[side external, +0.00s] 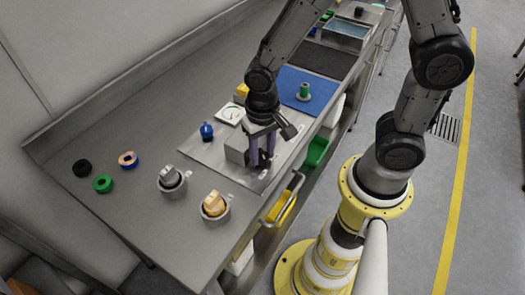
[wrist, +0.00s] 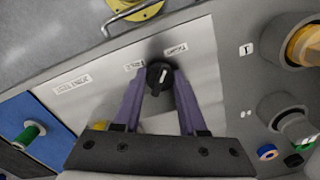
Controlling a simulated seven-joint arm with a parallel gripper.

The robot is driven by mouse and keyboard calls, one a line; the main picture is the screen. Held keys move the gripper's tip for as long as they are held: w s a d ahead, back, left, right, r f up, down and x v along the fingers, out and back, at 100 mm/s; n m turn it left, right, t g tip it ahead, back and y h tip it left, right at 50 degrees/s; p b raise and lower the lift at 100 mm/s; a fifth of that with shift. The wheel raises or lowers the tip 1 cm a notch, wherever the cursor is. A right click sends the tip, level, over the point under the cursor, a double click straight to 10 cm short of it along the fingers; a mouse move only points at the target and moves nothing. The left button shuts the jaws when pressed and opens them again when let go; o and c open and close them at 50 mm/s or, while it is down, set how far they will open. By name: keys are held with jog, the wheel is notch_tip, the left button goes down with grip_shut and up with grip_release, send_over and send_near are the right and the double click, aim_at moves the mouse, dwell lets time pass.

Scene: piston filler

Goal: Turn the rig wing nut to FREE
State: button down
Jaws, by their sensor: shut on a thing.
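The wing nut (wrist: 158,75) is a black round knob with a white mark, on a pale metal plate (wrist: 205,50) in the wrist view. Two small labels sit by it, the left one (wrist: 134,66) and the right one (wrist: 176,49); their print is too blurred to read surely. My gripper (wrist: 161,82) has its purple fingers shut on the nut, one on each side. In the side external view, my gripper (side external: 262,158) points down at the plate, and its fingers hide the nut.
A grey block (side external: 236,150), a blue-topped part (side external: 207,131) and a white dial (side external: 230,113) stand close by my gripper. Silver (side external: 170,180) and orange (side external: 214,206) parts sit in grey cups on the bench. A green spool (side external: 303,92) stands on a blue mat.

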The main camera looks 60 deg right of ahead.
aim_at(262, 156)
jog(key=n, duration=0.5)
jog(key=shift+r+n, duration=0.1)
jog(key=shift+n, duration=0.3)
jog(key=n, duration=0.5)
jog(key=shift+w, duration=0.1)
jog(key=shift+n, duration=0.3)
jog(key=c, duration=0.8)
grip_release()
jog(key=shift+o, duration=0.2)
notch_tip(262, 156, up, 14)
